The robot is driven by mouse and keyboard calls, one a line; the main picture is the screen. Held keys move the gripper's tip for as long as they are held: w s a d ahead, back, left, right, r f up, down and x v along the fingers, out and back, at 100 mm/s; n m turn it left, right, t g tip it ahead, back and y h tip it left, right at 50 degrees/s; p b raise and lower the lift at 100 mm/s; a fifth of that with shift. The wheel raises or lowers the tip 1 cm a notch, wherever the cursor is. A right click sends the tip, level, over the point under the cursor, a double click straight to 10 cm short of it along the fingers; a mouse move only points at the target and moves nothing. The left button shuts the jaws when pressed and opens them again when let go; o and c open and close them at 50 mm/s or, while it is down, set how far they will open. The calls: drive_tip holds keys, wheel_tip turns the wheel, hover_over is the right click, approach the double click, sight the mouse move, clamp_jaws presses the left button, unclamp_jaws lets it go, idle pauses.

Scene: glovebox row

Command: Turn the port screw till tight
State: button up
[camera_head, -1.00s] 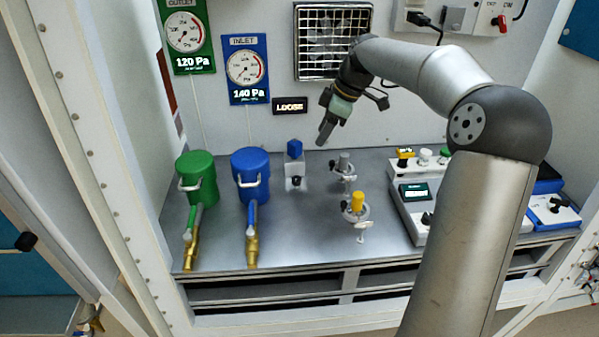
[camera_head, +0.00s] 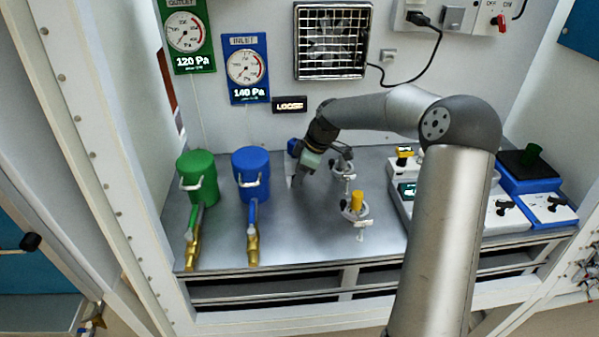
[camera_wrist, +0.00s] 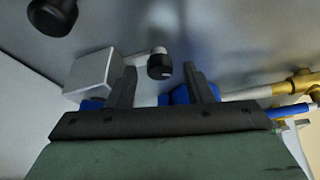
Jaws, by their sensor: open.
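The port screw has a black round knob (camera_wrist: 159,66) on a pale stem, sticking out from a light grey block (camera_wrist: 92,73) in the wrist view. My gripper (camera_wrist: 160,78) is open, and the knob appears between its two dark fingertips, one on each side. I cannot tell how deep the knob sits between them; no contact shows. In the head view my gripper (camera_head: 298,180) points down in front of the block and hides most of it and the knob. The block's blue top (camera_head: 292,147) shows beside my wrist. A small sign (camera_head: 290,104) reads "LOOSE".
A blue canister (camera_head: 251,176) and a green canister (camera_head: 197,178) with brass-ended hoses stand to the left. A stand with a yellow cap (camera_head: 357,202) is close on the right, with another stand (camera_head: 343,172) behind it. The front bench middle is clear.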

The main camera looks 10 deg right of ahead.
drive_tip(key=c, duration=1)
drive_tip(key=shift+f+b, duration=0.1)
drive_tip(key=shift+b, duration=0.2)
drive_tip(key=shift+s+f+m+t+b, duration=0.1)
drive_tip(key=shift+m+t+b, duration=0.3)
drive_tip(key=shift+m+b, duration=0.55)
drive_tip(key=m+t+h+b, duration=0.1)
drive_tip(key=m+b, duration=0.1)
drive_tip(key=m, duration=0.1)
drive_tip(key=shift+a+m, duration=0.15)
drive_tip(key=shift+m, duration=0.2)
drive_tip(key=m+h+b, duration=0.1)
drive_tip(key=m+b, duration=0.1)
drive_tip(key=m, duration=0.1)
drive_tip(key=shift+s+a+t, duration=0.1)
drive_tip(key=shift+a+t, duration=0.05)
drive_tip(key=shift+t, duration=0.25)
drive_tip(key=shift+m+h+b, duration=0.7)
drive_tip(key=shift+m+b, duration=0.1)
drive_tip(key=shift+m, duration=0.8)
